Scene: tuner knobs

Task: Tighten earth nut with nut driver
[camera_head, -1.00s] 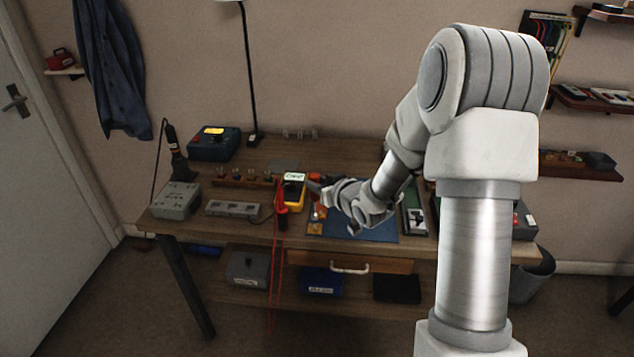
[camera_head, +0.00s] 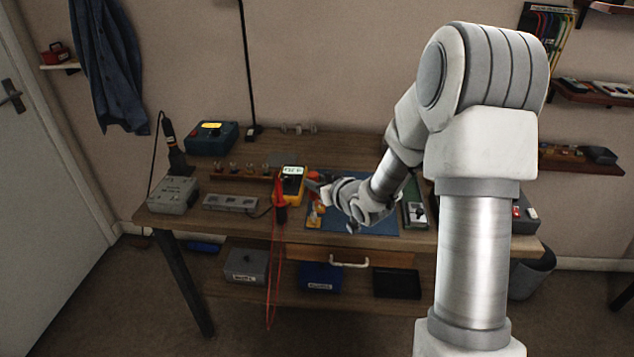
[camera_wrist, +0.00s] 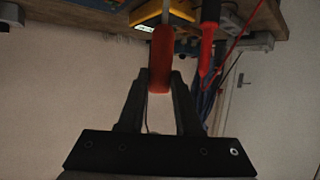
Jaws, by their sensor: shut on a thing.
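My gripper (camera_wrist: 162,82) is shut on the red handle of a driver (camera_wrist: 160,55) in the wrist view. The handle sits between both fingertips, and a thin pale shaft runs from it toward the bench. In the head view my gripper (camera_head: 319,186) is above the left part of the blue mat (camera_head: 375,226), just right of the yellow multimeter (camera_head: 291,187). A small orange piece (camera_head: 315,217) shows on the mat's left side below my gripper. I cannot make out the earth nut or the driver's tip in either view.
A red probe with leads (camera_head: 279,190) hangs by the multimeter and shows close to the handle in the wrist view (camera_wrist: 206,50). A grey box (camera_head: 173,196), a grey strip (camera_head: 230,203) and a teal box (camera_head: 212,138) stand to the left. My arm hides part of the bench's right side.

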